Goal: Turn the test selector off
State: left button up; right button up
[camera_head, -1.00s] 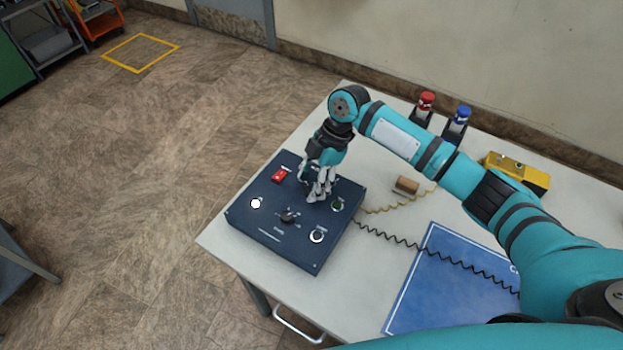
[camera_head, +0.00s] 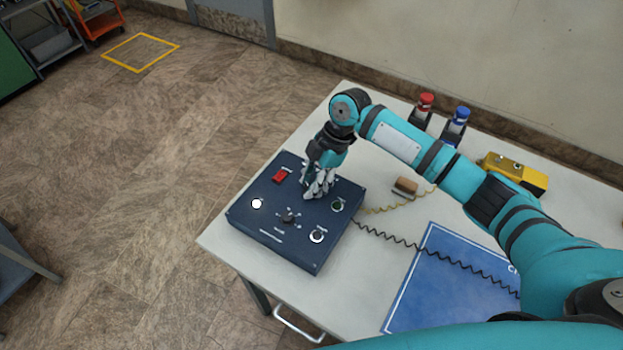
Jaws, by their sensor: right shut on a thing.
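The dark blue control panel (camera_head: 262,232) lies on the table's left end. My right gripper (camera_head: 318,194) reaches down onto its upper right part, fingers shut on a control there, which I take as the test selector; the fingers hide it and its setting. A black pointer knob (camera_head: 289,217) sits free near the panel's middle. A red switch (camera_head: 280,176) is at the upper left, a round white lamp (camera_head: 257,203) at the left. A dark round fitting (camera_head: 337,205) and a white-ringed fitting (camera_head: 317,236) are on the right. My left gripper is not in view.
A blue mat (camera_head: 450,285) and a coiled black cord (camera_head: 425,249) lie right of the panel. My right arm spans the table.

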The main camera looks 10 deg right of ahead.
jog(key=m+t+p, duration=0.1)
jog(key=m+p, duration=0.1)
jog(key=p, duration=0.1)
jog(key=m+t+p, duration=0.1)
jog(key=m+p, duration=0.2)
jog(key=m+t+p, duration=0.1)
jog(key=m+p, duration=0.2)
jog(key=p, duration=0.1)
jog(key=shift+s+a+r+h, duration=0.1)
jog(key=shift+s+r+h, duration=0.2)
jog(key=m+t+p, duration=0.1)
jog(key=m+p, duration=0.1)
jog(key=shift+f+m+p, duration=0.1)
jog(key=shift+m+p, duration=0.2)
jog(key=shift+f+m+h+p, duration=0.1)
jog(key=shift+m+h+p, duration=0.2)
jog(key=shift+m+p, duration=0.1)
jog(key=o, duration=1.1)
jog(key=shift+o, duration=0.2)
jog(key=v, duration=1.2)
jog(key=shift+s+a+f, duration=0.1)
jog(key=shift+s+f, duration=0.05)
jog(key=shift+s, duration=0.05)
